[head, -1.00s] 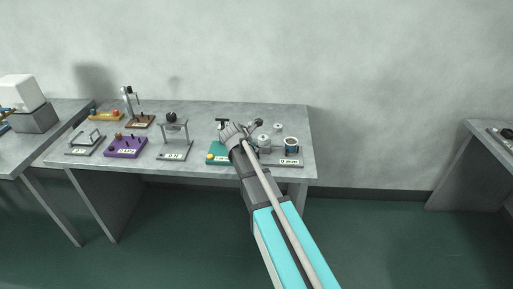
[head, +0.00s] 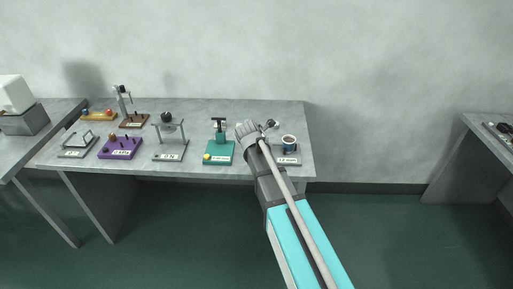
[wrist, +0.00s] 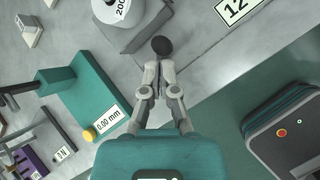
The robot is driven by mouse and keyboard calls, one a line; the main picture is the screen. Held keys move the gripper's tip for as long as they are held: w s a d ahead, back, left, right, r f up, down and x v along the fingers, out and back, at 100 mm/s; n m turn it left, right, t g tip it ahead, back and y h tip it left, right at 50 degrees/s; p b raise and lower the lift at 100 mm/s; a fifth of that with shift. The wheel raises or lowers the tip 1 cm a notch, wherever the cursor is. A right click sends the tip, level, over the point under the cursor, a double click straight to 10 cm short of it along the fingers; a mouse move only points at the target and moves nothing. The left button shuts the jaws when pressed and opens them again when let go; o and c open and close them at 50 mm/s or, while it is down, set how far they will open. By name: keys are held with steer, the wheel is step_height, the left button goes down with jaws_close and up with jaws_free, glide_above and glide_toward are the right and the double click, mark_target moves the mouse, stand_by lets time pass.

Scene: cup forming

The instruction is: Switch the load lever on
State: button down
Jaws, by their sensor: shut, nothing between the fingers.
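My gripper (wrist: 160,75) is shut and empty, its fingertips close together in the wrist view. A round black knob (wrist: 162,45) lies just beyond the tips; I cannot tell if they touch it, or whether it is the load lever's. It lies beside a grey plate (wrist: 147,33) bearing a white cylinder marked 200 (wrist: 115,8). In the head view my gripper (head: 270,125) is over the right part of the table, hiding what lies beneath. No part is clearly marked as the load lever.
A teal stand (head: 219,153) reading 0.00 mm is left of my gripper. A dark cup (head: 289,142) stands on a labelled base at the right. Further left are a 0 N stand (head: 170,152) and a purple box (head: 120,147). The table (head: 265,106) has bare room behind.

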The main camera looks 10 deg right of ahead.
steer(key=shift+a+r, duration=0.1)
steer(key=shift+a, duration=0.1)
steer(key=shift+r, duration=0.15)
steer(key=shift+a+r+p, duration=0.1)
steer(key=shift+r+p, duration=0.4)
steer(key=shift+p, duration=0.25)
steer(key=shift+s+a+r, duration=0.1)
steer(key=shift+s, duration=0.05)
steer(key=s+f+p+v, duration=0.1)
steer(key=p+v, duration=0.8)
steer(key=v, duration=0.3)
steer(key=shift+s+a+r, duration=0.2)
steer(key=shift+s+a, duration=0.2)
steer(key=shift+a, duration=0.1)
